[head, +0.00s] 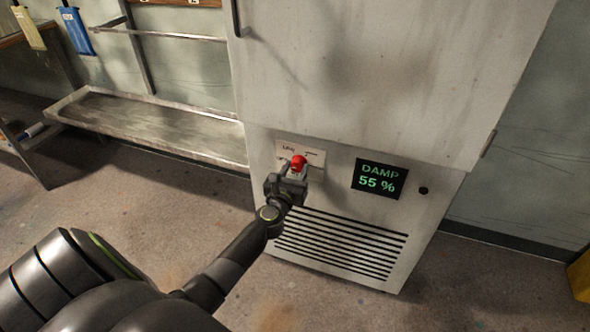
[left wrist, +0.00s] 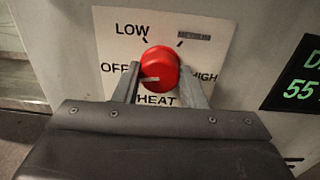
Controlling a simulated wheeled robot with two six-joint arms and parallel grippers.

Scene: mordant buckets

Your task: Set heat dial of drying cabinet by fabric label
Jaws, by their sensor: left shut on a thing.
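The drying cabinet (head: 390,85) is pale and scuffed. Its red heat dial (head: 298,161) sits low on the front, on a white plate (head: 315,154). My left gripper (head: 293,174) is shut on the dial, one finger on each side in the left wrist view. There the dial (left wrist: 159,69) has a white mark pointing left, near OFF. The plate (left wrist: 215,40) reads OFF, LOW, a blurred word at upper right, HIGH, and HEAT below. A blue hanging piece (head: 75,30) and a yellowish one (head: 28,28) are at upper left; no writing is readable. My right gripper is not in view.
A display (head: 380,178) right of the dial reads DAMP 55 %, with a dark round knob (head: 423,190) beside it. Vent slats (head: 340,243) lie below. A metal rack with a tray shelf (head: 150,120) stands left. A yellow object (head: 580,275) is at the right edge.

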